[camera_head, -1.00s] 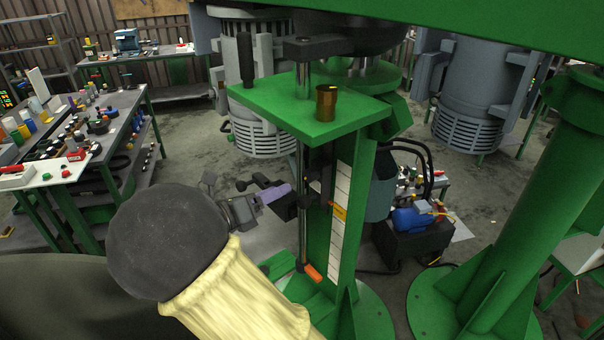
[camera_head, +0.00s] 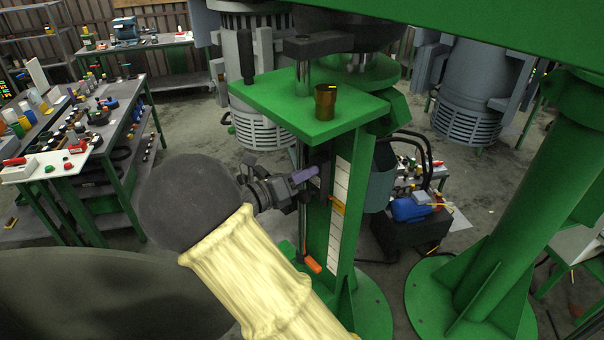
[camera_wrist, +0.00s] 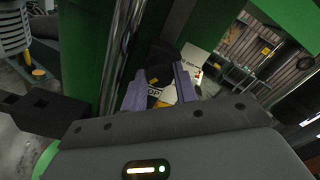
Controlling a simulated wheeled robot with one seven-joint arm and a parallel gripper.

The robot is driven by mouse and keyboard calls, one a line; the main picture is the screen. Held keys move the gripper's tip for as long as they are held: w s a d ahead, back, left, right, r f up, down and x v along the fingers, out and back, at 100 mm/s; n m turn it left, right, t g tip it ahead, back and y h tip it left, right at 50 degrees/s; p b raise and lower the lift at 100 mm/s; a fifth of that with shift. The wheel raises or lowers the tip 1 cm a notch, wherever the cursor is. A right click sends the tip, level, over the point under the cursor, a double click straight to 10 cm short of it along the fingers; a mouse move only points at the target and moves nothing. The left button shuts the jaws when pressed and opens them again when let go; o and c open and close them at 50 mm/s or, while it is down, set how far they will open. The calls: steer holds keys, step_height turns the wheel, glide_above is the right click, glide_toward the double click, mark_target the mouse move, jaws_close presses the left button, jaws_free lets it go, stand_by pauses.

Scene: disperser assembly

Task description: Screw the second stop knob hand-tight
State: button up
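My gripper (camera_head: 312,173) is at the green column (camera_head: 344,220), below the green plate. Its purple fingers point right at a dark block on the column's rod. In the wrist view my gripper (camera_wrist: 160,80) has its two purple fingers apart. A dark knob-like part (camera_wrist: 164,58) shows between and beyond the fingertips; I cannot tell whether they touch it. A white and yellow label with partly hidden lettering (camera_wrist: 160,95) shows in the gap. An orange-tipped handle (camera_head: 313,264) is lower on the column. Which part is the second stop knob is unclear.
A bronze cup (camera_head: 325,101) stands on the green plate (camera_head: 285,105) above my gripper. A shiny vertical rod (camera_wrist: 120,50) runs close left of the fingers. A white scale strip (camera_head: 338,205) is on the column. A tool bench (camera_head: 128,120) is at left.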

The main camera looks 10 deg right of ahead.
steer(key=c, duration=0.3)
